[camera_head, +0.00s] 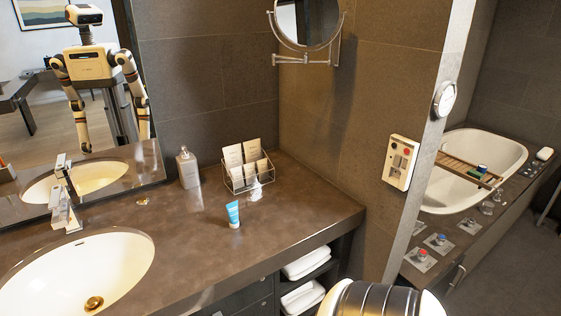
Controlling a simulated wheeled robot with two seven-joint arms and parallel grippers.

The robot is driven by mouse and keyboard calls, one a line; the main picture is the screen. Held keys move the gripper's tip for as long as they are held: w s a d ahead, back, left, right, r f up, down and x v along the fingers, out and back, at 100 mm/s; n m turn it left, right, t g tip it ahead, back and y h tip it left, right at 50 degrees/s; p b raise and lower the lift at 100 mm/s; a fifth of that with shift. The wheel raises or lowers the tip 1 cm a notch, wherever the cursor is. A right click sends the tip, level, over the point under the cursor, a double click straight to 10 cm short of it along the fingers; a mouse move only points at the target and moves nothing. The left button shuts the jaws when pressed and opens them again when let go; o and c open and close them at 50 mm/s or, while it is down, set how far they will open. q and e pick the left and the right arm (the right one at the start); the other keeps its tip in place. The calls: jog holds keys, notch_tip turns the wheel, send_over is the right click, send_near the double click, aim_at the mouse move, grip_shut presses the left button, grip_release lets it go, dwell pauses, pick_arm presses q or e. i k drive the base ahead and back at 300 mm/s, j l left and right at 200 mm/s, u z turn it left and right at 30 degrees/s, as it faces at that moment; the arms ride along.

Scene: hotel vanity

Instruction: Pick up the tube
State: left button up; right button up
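A small tube (233,213), blue with a white band, stands on the brown vanity counter (200,246) in front of a wire rack. It looks roughly upright, with nothing touching it. Neither of my grippers shows directly in this view. Part of my own arm shows at the bottom right, with its gripper out of sight. My mirror reflection is at the upper left, too small to read the grippers' state.
The wire rack (238,184) holds packets, with a small white item (256,190) at its front. A soap bottle (188,168), a faucet (64,206) and a sink (78,272) are to the left. Folded towels (306,264) lie on shelves below. Counter around the tube is clear.

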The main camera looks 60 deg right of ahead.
aim_at(233, 208)
jog(key=i+l+z, duration=0.1)
jog(key=z, duration=0.4)
jog(key=i+z, duration=0.15)
jog(key=z, duration=0.35)
jog(key=i+z, duration=0.15)
jog(key=z, duration=0.3)
jog(key=i+j+z, duration=0.15)
jog(key=z, duration=0.35)
jog(key=i+j, duration=0.2)
jog(key=l+z, duration=0.15)
jog(key=l, duration=0.6)
jog(key=k, duration=0.1)
